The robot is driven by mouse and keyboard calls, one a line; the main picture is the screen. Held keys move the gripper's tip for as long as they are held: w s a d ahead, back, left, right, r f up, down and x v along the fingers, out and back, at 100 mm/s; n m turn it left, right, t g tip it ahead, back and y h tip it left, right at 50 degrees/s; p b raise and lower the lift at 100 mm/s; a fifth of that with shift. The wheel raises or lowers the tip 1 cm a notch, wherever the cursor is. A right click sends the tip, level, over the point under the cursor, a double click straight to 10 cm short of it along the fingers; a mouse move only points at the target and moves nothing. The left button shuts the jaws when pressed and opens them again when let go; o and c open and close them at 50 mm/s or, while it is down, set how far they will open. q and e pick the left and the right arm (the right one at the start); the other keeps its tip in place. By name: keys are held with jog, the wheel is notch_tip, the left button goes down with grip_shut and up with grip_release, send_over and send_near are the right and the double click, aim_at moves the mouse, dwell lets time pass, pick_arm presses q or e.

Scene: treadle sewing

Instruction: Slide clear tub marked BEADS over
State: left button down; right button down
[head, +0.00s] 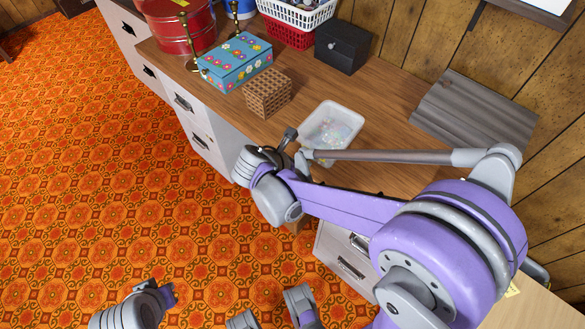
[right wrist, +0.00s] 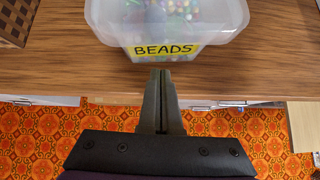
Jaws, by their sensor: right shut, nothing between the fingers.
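The clear tub (head: 333,128) holds small colourful beads and stands upright on the wooden desk. In the right wrist view the tub (right wrist: 215,50) shows a yellow BEADS label (right wrist: 165,50) on the wall facing me. My right gripper (head: 291,132) is at the desk-front side of the tub, shut and empty. Its fingertips (right wrist: 161,72) lie just under the label in the right wrist view, close to the wall; I cannot tell whether they touch it.
A woven box (head: 267,93) and a flowered blue box (head: 236,61) stand left of the tub. A dark drawer box (head: 343,46) is behind it. A grey slatted board (head: 475,110) lies to the right. Bare desk (head: 385,95) separates the tub from the board.

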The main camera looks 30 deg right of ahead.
aim_at(342, 129)
jog(key=shift+w+d, duration=0.2)
jog(key=shift+d, duration=0.3)
jog(key=w+d, duration=0.1)
jog(key=d, duration=0.4)
jog(key=w+d, duration=0.2)
jog(key=d, duration=0.3)
jog(key=w+d+b, duration=0.1)
jog(key=w+d, duration=0.1)
jog(key=d, duration=0.3)
jog(key=shift+w, duration=0.1)
jog(key=shift+a, duration=0.1)
